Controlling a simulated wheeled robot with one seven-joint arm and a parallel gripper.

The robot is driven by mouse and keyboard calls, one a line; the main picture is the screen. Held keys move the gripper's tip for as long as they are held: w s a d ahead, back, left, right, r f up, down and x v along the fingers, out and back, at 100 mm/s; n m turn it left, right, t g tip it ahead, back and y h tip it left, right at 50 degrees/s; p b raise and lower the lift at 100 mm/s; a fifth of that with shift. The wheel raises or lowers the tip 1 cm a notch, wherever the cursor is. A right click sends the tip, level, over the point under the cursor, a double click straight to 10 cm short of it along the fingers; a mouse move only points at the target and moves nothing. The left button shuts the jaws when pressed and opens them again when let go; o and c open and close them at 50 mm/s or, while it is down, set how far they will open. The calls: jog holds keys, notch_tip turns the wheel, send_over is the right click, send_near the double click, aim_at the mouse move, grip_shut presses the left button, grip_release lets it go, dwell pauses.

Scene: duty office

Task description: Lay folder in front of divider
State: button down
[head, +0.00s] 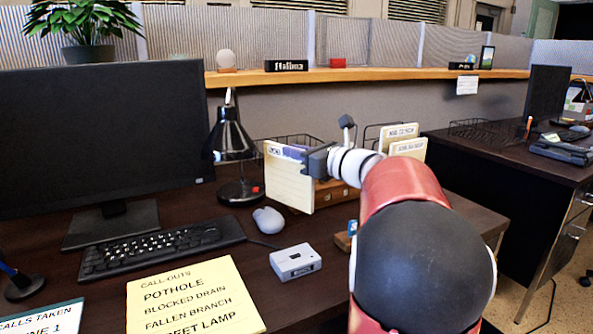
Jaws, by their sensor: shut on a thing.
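My gripper (305,155) is shut on the top right part of a cream folder (288,186) with a labelled tab. The folder hangs upright above or at the desk, right of the black lamp; I cannot tell whether its lower edge touches anything. Two cream tabbed cards (408,147) stand upright behind and right of my wrist, partly hidden by my arm. Their tab lettering is too small to read surely, and I cannot tell which piece is the divider. A brown wooden holder (333,194) shows low behind the folder, mostly hidden.
A black desk lamp (232,140) stands close left of the folder. A grey mouse (268,220), keyboard (160,248), small grey device (295,262) and yellow call-outs sheet (190,298) lie nearer. A wire basket (286,146) is behind. The desk's right end is fairly bare.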

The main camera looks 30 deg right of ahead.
aim_at(288, 176)
jog(key=shift+f, duration=2)
jog(key=shift+f+b, duration=0.2)
jog(key=shift+b, duration=0.15)
jog(key=c, duration=1.5)
grip_release()
jog(key=shift+o, duration=0.2)
